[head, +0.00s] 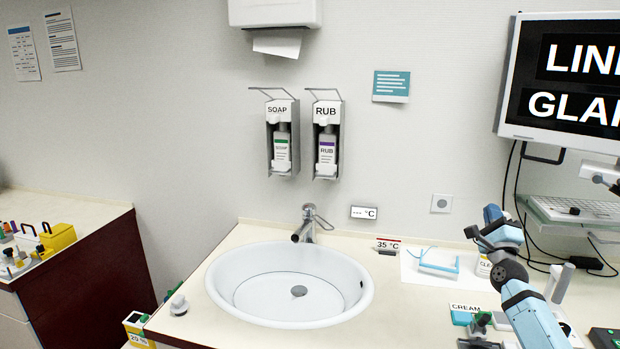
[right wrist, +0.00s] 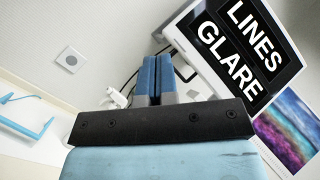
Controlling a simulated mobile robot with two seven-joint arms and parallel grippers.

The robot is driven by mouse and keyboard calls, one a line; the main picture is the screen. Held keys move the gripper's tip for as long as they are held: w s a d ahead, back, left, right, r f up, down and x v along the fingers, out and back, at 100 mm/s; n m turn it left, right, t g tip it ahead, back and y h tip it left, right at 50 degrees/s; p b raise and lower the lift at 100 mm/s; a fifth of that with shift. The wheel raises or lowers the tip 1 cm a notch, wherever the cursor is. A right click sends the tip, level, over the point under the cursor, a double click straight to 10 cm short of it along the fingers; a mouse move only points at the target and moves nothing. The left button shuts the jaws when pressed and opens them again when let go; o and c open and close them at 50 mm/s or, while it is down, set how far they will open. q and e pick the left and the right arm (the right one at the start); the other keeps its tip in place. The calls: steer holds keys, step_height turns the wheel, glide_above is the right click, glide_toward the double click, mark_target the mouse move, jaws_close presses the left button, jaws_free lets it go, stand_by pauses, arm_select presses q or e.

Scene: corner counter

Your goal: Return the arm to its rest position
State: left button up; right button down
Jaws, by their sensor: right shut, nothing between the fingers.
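My right gripper (head: 491,211) is raised over the right part of the counter in the head view, on my light blue and black arm coming up from the lower right. Its fingertips point upward in the picture. In the right wrist view the two blue and grey fingers (right wrist: 156,75) lie side by side, shut and empty. Nothing is seen touching them. My left gripper is not in view.
The monitor (head: 570,85) and keyboard shelf (head: 570,212) are right of the gripper. A blue-edged frame (head: 438,266) on a white sheet and several small items lie below it. The sink (head: 235,275) is left. Air above the sink is clear.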

step_height(320, 180, down, 9)
steer(key=w+n+g+y, duration=0.15)
steer(key=n+g, duration=0.55)
steer(key=n, duration=2)
steer(key=s+a+f+g+y, duration=0.1)
steer(key=s+a+f, duration=0.45)
steer(key=f, duration=0.35)
steer(key=s+a+f+g+y, duration=0.1)
steer(key=s+a+f, duration=0.3)
steer(key=s+f, duration=0.3)
steer(key=s+a+f+g+y, duration=0.1)
steer(key=s+a+f, duration=0.4)
steer(key=s, duration=0.7)
steer(key=s+a+f+g+y, duration=0.1)
steer(key=s+a+f, duration=0.4)
steer(key=s, duration=0.7)
steer(key=s+a+f+g+y, duration=0.1)
steer(key=s+a+f, duration=0.4)
steer(key=s, duration=0.7)
steer(key=shift+a+f+g, duration=0.25)
steer(key=shift+a+g, duration=0.05)
steer(key=shift+g, duration=0.3)
